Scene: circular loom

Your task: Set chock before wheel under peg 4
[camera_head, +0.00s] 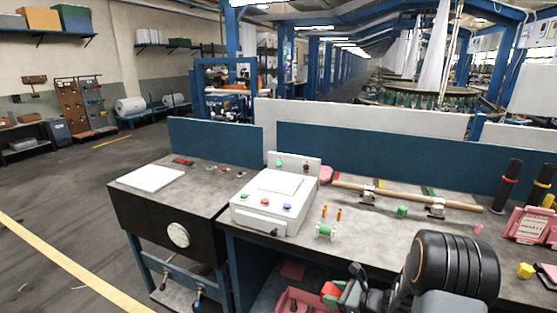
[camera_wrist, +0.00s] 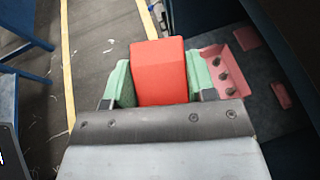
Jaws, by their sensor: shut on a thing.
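My gripper (camera_head: 348,288) hangs low in front of the bench, at the bottom of the head view. It is shut on a red block (camera_wrist: 158,62), which looks like the chock. In the wrist view the block sits between the two green finger pads (camera_wrist: 118,82), and its front end sticks out beyond them. In the head view the block (camera_head: 330,288) shows only in part. I cannot make out any peg numbered 4, or a wheel under one.
A pink tray (camera_wrist: 222,72) with dark knobs lies near the gripper, to the right in the wrist view. The bench top (camera_head: 375,232) carries a white control box (camera_head: 275,200), a green spool (camera_head: 325,231) and a wooden rod (camera_head: 405,196). Open floor (camera_head: 75,205) lies to the left.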

